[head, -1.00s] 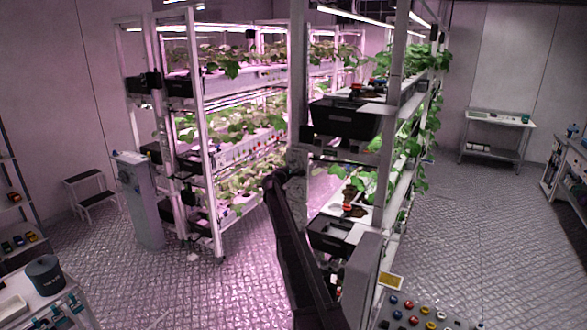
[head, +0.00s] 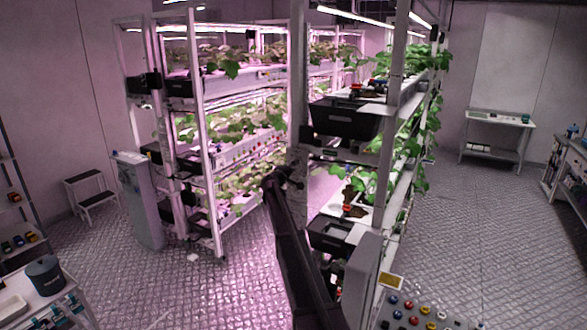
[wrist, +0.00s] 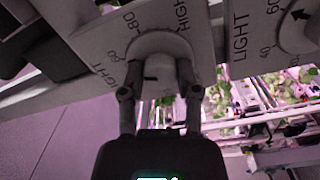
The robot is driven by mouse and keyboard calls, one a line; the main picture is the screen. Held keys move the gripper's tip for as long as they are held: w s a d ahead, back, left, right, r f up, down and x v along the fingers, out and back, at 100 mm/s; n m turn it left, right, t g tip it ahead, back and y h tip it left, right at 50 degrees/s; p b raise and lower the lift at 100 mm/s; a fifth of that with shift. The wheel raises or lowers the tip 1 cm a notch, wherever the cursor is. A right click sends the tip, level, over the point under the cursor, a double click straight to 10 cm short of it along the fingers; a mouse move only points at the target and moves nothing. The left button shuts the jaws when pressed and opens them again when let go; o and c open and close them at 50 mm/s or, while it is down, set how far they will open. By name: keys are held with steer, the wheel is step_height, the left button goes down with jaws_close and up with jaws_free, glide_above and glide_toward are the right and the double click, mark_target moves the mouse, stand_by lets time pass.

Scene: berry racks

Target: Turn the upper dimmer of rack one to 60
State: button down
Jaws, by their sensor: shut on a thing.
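In the wrist view, my gripper (wrist: 160,88) is shut on a round grey dimmer knob (wrist: 160,44), one finger on each side. The knob sits on a light dial plate (wrist: 92,42) marked LIGHT, 60, 80 and HIGH. My gripper and the knob's shadowed lower part hide the pointer, so I cannot read its setting. A second dimmer (wrist: 297,32) at the right edge has LIGHT, 40 and 60 marks and a dark arrow near 60. No rack number is readable. In the head view, my dark arm reaches up to the post between the racks; the fingers are too small to make out.
A planted rack (head: 203,130) under pink light stands left of my arm. Another rack with black bins (head: 343,120) stands to the right. A grey pedestal (head: 138,200) and a step stool (head: 90,195) are at the left. The right floor is open.

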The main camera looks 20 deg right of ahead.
steer(key=shift+w+r, duration=0.1)
steer(key=shift+w, duration=0.15)
steer(key=shift+c, duration=1.6)
jaws_free()
steer(key=shift+s, duration=0.1)
steer(key=shift+d, duration=0.1)
steer(key=shift+s, duration=0.15)
steer(key=v, duration=0.7)
steer(key=shift+a, duration=0.25)
